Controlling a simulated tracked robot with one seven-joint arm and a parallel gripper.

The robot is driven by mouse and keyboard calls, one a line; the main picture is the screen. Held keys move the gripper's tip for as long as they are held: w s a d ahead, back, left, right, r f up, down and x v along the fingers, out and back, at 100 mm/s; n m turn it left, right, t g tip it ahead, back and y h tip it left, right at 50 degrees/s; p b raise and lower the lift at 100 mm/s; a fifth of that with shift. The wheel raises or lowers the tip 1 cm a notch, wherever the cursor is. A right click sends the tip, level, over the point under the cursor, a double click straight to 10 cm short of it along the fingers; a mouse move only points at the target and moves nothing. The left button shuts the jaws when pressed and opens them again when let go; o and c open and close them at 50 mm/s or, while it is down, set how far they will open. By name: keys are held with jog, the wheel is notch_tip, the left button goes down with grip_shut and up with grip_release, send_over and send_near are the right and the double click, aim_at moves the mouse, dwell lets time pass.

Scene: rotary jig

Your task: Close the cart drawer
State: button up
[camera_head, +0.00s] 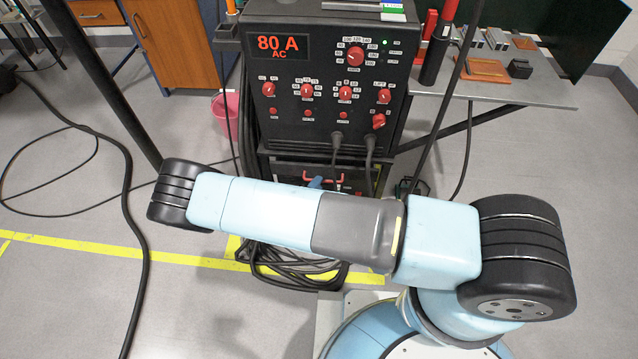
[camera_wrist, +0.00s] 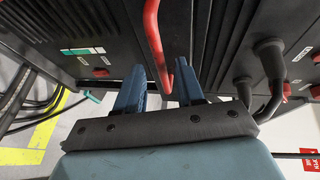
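The cart drawer (camera_head: 285,170) is a dark front under the black welding unit, with a red handle (camera_head: 325,179). My arm covers its lower part, and I cannot tell how far out it stands. My gripper (camera_wrist: 160,64) has two blue fingers spread apart. In the wrist view the red handle (camera_wrist: 153,30) runs down into the gap between them. I see no finger clamped on it, and contact is unclear. In the head view only a small blue part of my gripper (camera_head: 315,183) shows at the handle, behind my arm.
The welding unit (camera_head: 320,75) reads 80 A above the drawer. Two thick black cables (camera_head: 371,150) hang from its front, close beside the handle; plugs (camera_wrist: 268,55) show right of my fingers. Coiled cable (camera_head: 290,268) lies on the floor. A workbench (camera_head: 500,92) stands right.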

jog(key=shift+x, duration=1.05)
jog(key=shift+c, duration=0.2)
grip_shut()
